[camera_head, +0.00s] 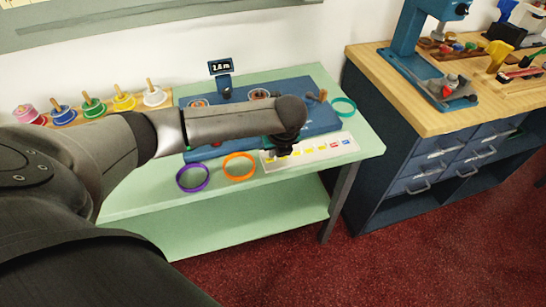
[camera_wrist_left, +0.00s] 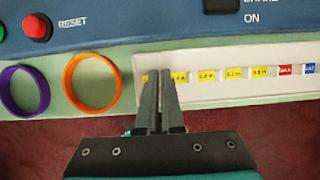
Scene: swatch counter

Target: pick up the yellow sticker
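A white strip (camera_wrist_left: 215,92) carries a row of small yellow stickers, with a red one (camera_wrist_left: 285,70) and a blue one (camera_wrist_left: 309,68) at its right end. Several yellow stickers, such as one with dark print (camera_wrist_left: 233,73), show clear. The leftmost yellow sticker (camera_wrist_left: 147,78) is partly hidden by my left gripper (camera_wrist_left: 161,76). Its fingers look shut, with only a thin line between them and nothing visible held. In the head view my left gripper (camera_head: 282,152) hangs over the strip (camera_head: 338,146); its height above it is hard to tell. My right gripper is out of view.
A purple ring (camera_head: 192,178) and an orange ring (camera_head: 239,166) lie left of the strip on the green table (camera_head: 290,192). A blue device with a red button (camera_wrist_left: 37,27) lies behind. A teal ring (camera_head: 343,107) is at the far right.

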